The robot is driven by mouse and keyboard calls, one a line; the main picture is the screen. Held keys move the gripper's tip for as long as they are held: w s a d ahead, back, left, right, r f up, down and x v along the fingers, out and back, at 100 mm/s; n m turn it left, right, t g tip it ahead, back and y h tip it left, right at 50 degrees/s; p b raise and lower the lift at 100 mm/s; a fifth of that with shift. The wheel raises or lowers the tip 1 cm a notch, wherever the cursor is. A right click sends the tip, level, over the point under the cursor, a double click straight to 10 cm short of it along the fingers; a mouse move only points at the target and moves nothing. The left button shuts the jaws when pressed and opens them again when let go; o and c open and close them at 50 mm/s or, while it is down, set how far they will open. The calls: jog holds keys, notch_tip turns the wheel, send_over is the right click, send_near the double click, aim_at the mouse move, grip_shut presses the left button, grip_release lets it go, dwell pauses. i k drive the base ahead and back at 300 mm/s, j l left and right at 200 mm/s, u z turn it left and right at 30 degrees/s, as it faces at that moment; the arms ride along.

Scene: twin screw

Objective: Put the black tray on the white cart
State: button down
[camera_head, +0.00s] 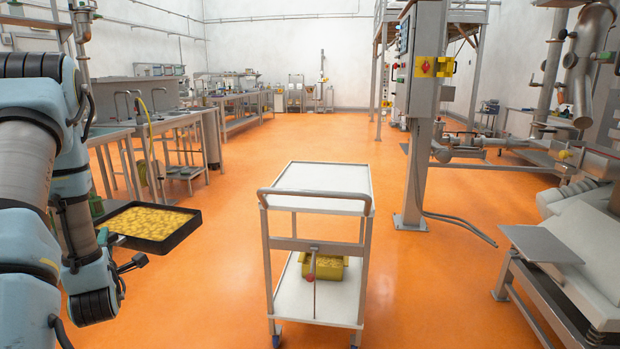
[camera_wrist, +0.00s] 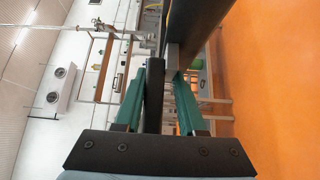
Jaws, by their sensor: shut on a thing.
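The black tray (camera_head: 181,237), filled with yellow pieces, is held off the floor left of the cart in the head view. My gripper (camera_head: 113,239) is at the tray's left side, shut on its rim. In the wrist view, the green fingers of my gripper (camera_wrist: 158,75) stand either side of a black edge, with a dark tray wall (camera_wrist: 190,28) above. The white cart (camera_head: 320,180) stands in the middle of the head view. Its top shelf is empty, and the tray is apart from it.
A yellow object (camera_head: 325,266) sits on the cart's lower shelf. The cart's grey push handle (camera_head: 314,194) faces me. Metal tables (camera_head: 110,134) stand at the left. A control post (camera_head: 414,175) and machinery are at the right. Orange floor is clear around the cart.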

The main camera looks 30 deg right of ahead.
aim_at(313, 178)
jog(key=i, duration=2.05)
jog(key=i+z, duration=0.3)
jog(key=i+j+z, duration=0.3)
jog(key=i, duration=0.15)
